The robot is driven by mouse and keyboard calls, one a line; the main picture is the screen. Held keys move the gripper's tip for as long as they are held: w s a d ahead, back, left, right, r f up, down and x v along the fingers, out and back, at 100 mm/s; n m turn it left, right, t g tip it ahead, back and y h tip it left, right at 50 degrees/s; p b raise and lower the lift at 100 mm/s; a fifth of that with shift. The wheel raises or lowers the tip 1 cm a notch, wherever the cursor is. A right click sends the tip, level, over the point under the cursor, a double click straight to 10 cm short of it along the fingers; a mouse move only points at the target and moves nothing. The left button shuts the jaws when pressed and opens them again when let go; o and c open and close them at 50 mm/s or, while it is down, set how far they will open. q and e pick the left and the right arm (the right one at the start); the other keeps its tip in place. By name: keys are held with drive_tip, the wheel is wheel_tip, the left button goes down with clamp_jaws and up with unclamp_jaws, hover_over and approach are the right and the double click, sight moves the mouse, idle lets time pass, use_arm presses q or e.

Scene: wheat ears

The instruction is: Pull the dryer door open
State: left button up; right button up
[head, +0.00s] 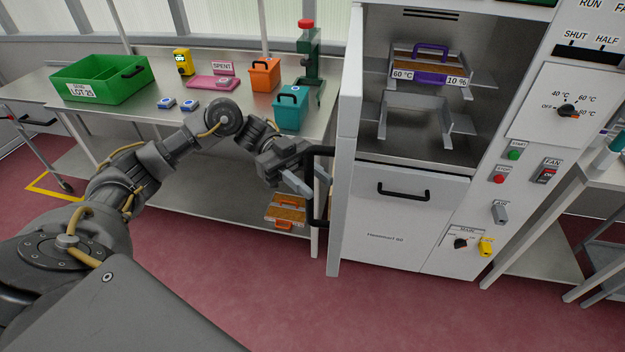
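The dryer door (349,120) stands swung open at the left of the dryer (395,228), seen nearly edge-on. The dryer chamber is exposed. The door's black bar handle (309,212) sticks out to the left. My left gripper (309,182) is at this handle, with its fingers spread apart and the handle's upright bar between them. Whether either finger touches the bar is hard to see. My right gripper is not in view.
Inside the dryer a tray (428,72) sits on the upper rack. A steel bench (140,107) at left carries a green crate (103,78), an orange bin (265,75) and a teal bin (291,108). Another tray (287,209) is below the bench. The red floor in front is clear.

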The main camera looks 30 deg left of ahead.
use_arm(q)
drive_tip(key=shift+a+f, duration=0.1)
drive_tip(key=shift+a, duration=0.1)
drive_tip(key=b+v, duration=0.9)
drive_tip(key=v, duration=0.1)
drive_tip(key=shift+a, duration=0.25)
drive_tip(key=shift+w, duration=0.1)
